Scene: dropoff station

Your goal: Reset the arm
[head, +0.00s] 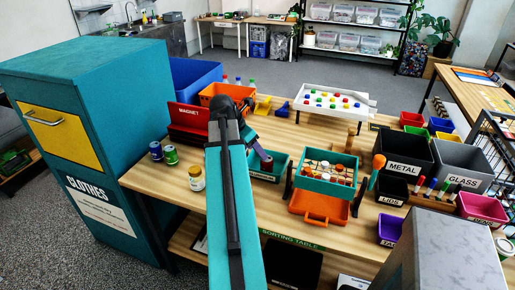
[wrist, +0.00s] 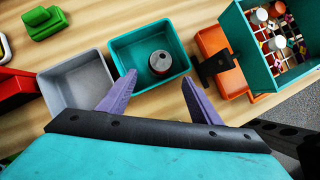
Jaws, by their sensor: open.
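My arm (head: 233,190) reaches forward over the sorting table in the head view, its teal link hiding part of the table. My gripper (wrist: 159,77) shows two purple fingers spread apart with nothing held between them. In the head view, a purple part of my gripper (head: 264,160) shows just right of the arm, over the teal bin (head: 268,178).
A grey bin (wrist: 75,88) is left of the teal bin. A teal sieve tray (head: 325,186) stands over an orange tray (head: 318,207). METAL (head: 403,168) and GLASS (head: 461,180) bins are at right. A jar (head: 196,178) and two cans stand left. The tall clothes cabinet (head: 100,110) bounds the left side.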

